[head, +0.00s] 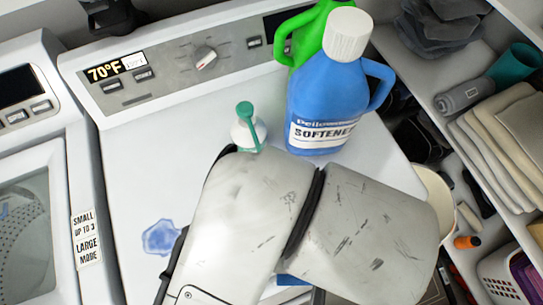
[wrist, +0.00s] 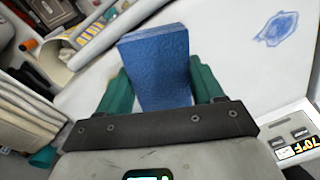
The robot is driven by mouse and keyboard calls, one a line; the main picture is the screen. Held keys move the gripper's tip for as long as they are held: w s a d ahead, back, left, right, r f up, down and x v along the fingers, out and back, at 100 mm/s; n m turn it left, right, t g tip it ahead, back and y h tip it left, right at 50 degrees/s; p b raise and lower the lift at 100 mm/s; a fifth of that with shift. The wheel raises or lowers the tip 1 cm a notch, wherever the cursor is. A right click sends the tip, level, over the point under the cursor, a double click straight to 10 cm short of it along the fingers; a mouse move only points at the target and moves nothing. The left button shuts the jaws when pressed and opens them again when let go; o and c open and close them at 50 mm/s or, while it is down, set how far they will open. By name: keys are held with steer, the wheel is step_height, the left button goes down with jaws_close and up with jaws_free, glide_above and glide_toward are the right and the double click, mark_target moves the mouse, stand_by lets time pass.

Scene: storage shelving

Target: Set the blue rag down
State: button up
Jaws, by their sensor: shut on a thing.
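The blue rag (wrist: 158,65) is a folded, thick rectangular block. In the wrist view it stands between the two teal fingers of my gripper (wrist: 160,80), which is shut on it. The white machine top (wrist: 235,45) lies beyond the rag; I cannot tell whether the rag touches it. A blue stain or spill (wrist: 277,28) lies on that top, apart from the rag; it also shows in the head view (head: 160,237). In the head view my arm hides the gripper and nearly all of the rag; only a blue sliver (head: 292,281) shows below the arm.
A blue softener bottle (head: 327,105), a green jug (head: 310,35) and a small white bottle with a teal top (head: 247,128) stand at the back of the machine. Shelves with folded towels (head: 505,135) are at right. The top's left part is clear except for the stain.

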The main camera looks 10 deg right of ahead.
mark_target(258, 151)
steer(key=shift+w+f+b, duration=0.35)
steer(key=shift+w+b, duration=0.15)
steer(key=shift+b, duration=0.05)
steer(key=w+a, duration=0.1)
steer(key=w, duration=0.4)
steer(key=w+a, duration=0.2)
steer(key=w, duration=0.3)
steer(key=w+a, duration=0.1)
steer(key=w, duration=0.3)
steer(key=shift+w+a+r, duration=0.1)
steer(key=shift+w+a, duration=0.05)
steer(key=shift+w, duration=0.25)
steer(key=shift+s, duration=0.1)
steer(key=shift+f+b, duration=0.3)
steer(key=shift+b, duration=0.05)
steer(key=o, duration=1.1)
